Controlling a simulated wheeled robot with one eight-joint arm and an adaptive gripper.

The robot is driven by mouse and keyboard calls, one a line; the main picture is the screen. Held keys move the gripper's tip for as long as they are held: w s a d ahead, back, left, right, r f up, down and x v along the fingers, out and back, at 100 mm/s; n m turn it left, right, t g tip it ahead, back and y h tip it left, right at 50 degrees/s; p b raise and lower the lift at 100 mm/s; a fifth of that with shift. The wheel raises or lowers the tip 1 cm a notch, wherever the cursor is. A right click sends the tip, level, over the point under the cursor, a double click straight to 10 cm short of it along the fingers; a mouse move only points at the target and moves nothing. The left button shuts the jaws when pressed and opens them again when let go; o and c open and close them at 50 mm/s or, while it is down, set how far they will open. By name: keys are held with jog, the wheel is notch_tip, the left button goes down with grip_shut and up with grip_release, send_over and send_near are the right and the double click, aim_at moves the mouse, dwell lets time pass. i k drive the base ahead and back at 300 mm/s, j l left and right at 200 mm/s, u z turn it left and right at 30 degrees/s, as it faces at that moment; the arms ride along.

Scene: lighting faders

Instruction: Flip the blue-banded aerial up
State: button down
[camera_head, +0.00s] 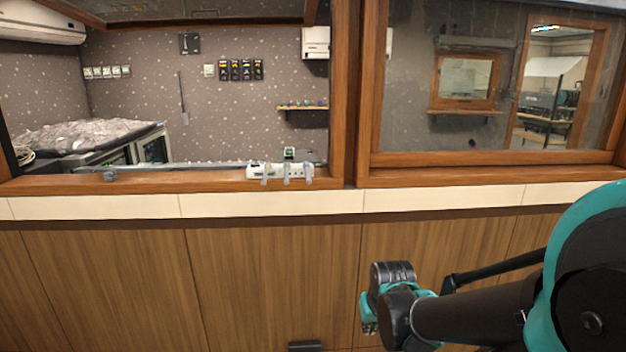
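A small white device (279,170) sits on the wooden window ledge, left of the thick window post. Three pale grey aerials hang down over its front: a left aerial (264,175), a middle aerial (286,174) and a right aerial (309,174). The right one looks slightly bluish, but the bands are too small to tell which is blue. My gripper (368,327) is low in front of the wood panels, below and right of the device and well apart from it. My arm's end partly hides its fingers, so their opening does not show.
The wooden ledge (200,181) runs along the window above a cream strip and wood panels. The thick post (347,100) rises right of the device. A small grey object (109,175) sits on the ledge at left. The space before the device is clear.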

aim_at(308, 181)
jog(key=i+l, duration=0.1)
jog(key=l, duration=0.55)
jog(key=i+l+u, duration=0.1)
jog(key=l, duration=0.5)
jog(key=i+l, duration=0.1)
jog(key=l, duration=0.55)
jog(key=i+u, duration=0.05)
